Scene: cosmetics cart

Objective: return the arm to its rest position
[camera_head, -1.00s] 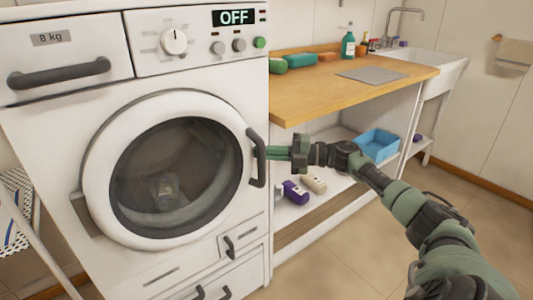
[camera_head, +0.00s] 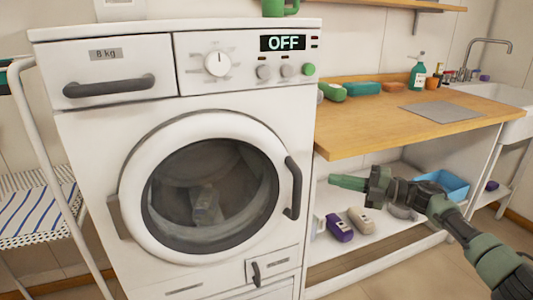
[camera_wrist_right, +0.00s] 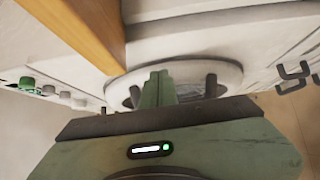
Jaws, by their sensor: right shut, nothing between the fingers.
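My right arm comes in from the lower right in the head view. Its green gripper (camera_head: 347,183) is shut and empty, just right of the washing machine (camera_head: 90,150) and in front of the shelf under the counter. The fingertips are apart from the door handle (camera_head: 293,187). The round door (camera_head: 130,190) looks closed, with something pale behind its glass. In the right wrist view the shut fingers (camera_wrist_right: 159,82) point toward the door (camera_wrist_right: 225,75). My left gripper is not in view.
The wooden counter (camera_head: 400,133) holds bottles, sponges and a grey mat. Its edge is above my right gripper. On the shelf below are a purple bottle (camera_head: 339,228), a beige bottle (camera_head: 361,219) and a blue bin (camera_head: 455,187). A rack (camera_head: 45,215) stands left of the washer.

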